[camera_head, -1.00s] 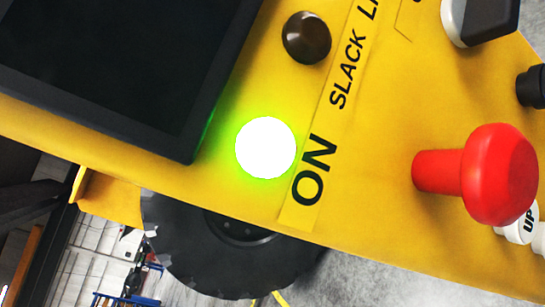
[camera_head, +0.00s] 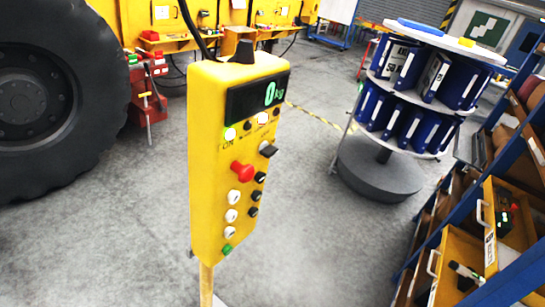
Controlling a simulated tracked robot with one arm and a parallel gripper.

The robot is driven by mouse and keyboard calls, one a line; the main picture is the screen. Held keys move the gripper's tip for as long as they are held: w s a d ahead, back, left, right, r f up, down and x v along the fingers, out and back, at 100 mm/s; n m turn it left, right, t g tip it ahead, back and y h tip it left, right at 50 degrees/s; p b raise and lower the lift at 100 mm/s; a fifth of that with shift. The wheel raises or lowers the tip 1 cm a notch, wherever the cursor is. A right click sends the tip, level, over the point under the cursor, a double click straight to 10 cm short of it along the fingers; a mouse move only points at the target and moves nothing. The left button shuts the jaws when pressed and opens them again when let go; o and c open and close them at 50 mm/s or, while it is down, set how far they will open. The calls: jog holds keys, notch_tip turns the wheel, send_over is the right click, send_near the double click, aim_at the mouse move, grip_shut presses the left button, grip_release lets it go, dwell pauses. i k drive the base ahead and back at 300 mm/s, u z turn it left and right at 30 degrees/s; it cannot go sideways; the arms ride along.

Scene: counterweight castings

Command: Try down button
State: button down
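A yellow control box (camera_head: 207,190) stands upright on a yellow post in the middle of the view. Its display (camera_head: 258,97) reads 0 kg. A lit lamp (camera_head: 230,134) is above the word ON, and another bright lamp (camera_head: 262,117) is to its right. A red mushroom button (camera_head: 241,171) sticks out below. Under it are a column of white buttons (camera_head: 231,215), a column of black buttons (camera_head: 256,195) and a green button (camera_head: 227,249). The small button labels are too small to read, so I cannot tell which is down. My gripper is not in view.
A large black tyre (camera_head: 50,95) of a yellow machine is at left. A round rack (camera_head: 376,172) with blue binders stands at right behind the box. Blue shelving (camera_head: 465,205) with drawers fills the right edge. Grey floor (camera_head: 320,250) is clear around the box.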

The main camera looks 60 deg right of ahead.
aim_at(260, 176)
jog(key=z, duration=2.25)
jog(key=k, duration=0.85)
jog(key=u, duration=1.25)
jog(key=i, duration=1)
jog(key=z, duration=0.1)
